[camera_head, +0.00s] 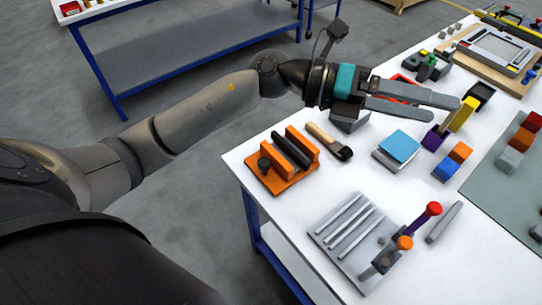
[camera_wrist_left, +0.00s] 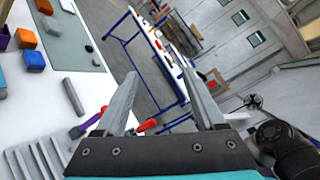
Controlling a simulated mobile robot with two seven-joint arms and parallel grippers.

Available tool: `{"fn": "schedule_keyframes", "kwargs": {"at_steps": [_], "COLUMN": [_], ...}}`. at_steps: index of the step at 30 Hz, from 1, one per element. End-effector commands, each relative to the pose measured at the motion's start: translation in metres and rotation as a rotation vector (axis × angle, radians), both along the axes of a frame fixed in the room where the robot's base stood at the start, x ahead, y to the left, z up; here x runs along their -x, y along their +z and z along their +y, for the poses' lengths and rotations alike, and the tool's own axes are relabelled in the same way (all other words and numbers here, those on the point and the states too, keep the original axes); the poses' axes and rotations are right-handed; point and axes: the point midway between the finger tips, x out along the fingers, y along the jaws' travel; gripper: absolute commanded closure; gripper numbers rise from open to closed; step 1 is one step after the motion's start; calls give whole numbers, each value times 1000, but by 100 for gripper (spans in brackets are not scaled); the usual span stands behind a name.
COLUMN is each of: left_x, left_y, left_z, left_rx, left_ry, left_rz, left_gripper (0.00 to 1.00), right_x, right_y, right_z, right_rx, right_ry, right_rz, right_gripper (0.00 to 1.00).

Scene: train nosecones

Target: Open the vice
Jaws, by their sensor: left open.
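My left gripper (camera_head: 445,108) reaches in from the left over the white table, its two grey fingers apart and nothing between them. In the left wrist view its open fingers (camera_wrist_left: 162,72) point past the table edge. A grey slotted fixture (camera_head: 345,228) sits at the table's near edge, with a red-knobbed purple lever (camera_head: 423,217) and an orange knob (camera_head: 404,243). An orange fixture (camera_head: 270,179) with upright orange walls and a dark bar between them stands left of it. I cannot tell for certain which one is the vice. My right gripper is not in view.
A wooden-handled brush (camera_head: 323,137), a blue-topped block (camera_head: 399,146) and a yellow upright piece (camera_head: 463,115) stand near my left arm. Orange and blue blocks (camera_head: 446,168) lie to the right. A grey-green mat (camera_head: 490,190) covers the right side. White table shows between the fixtures.

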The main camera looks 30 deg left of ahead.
Motion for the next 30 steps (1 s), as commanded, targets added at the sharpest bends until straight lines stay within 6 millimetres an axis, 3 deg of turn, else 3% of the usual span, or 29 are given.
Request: {"fn": "schedule_keyframes", "kwargs": {"at_steps": [3,6,10,13,17,22,26,30], "left_x": [-28,-57,-98,-129,-163,-188,-185,-160], "left_y": [45,73,93,92,72,22,-28,-80], "left_z": [12,31,63,91,128,171,197,217], "left_rx": [224,400,599,724,847,929,924,841], "left_ry": [104,207,362,498,693,975,1208,1463], "left_rz": [104,217,388,539,750,1047,1281,1530], "left_gripper": [29,29,29,29,29,29,29,29], "right_x": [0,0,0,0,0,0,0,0], "right_y": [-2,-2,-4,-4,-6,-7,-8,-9], "right_z": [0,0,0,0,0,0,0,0], "right_rx": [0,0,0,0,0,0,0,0], "right_ry": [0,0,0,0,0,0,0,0], "right_rz": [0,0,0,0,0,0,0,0], "right_gripper": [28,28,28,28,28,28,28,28]}}
